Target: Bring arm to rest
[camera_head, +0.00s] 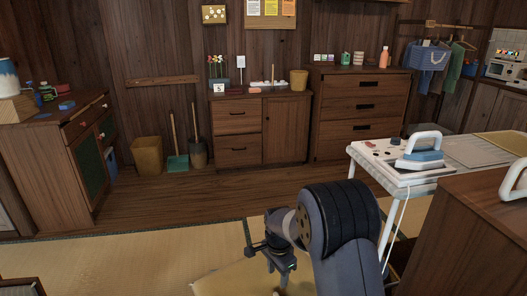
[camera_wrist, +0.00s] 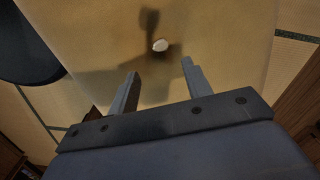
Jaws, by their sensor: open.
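My arm reaches forward and low in the head view. My gripper (camera_head: 281,272) hangs at its end above a tan, flat-topped surface (camera_head: 222,283) near the floor. In the wrist view my gripper (camera_wrist: 160,68) shows two fingers spread apart with nothing between them. The same tan surface (camera_wrist: 215,30) fills much of the wrist view, with the arm's shadow on it. A small white spot or object (camera_wrist: 160,45) shows on that surface beyond the fingertips; I cannot tell what it is.
A table with an iron (camera_head: 424,146) and its stand is at right. A wooden cabinet (camera_head: 470,235) stands close at front right. Drawers (camera_head: 238,130) and a bin (camera_head: 148,155) line the back wall. Another cabinet (camera_head: 60,165) stands left. Open tatami (camera_head: 130,260) lies front left.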

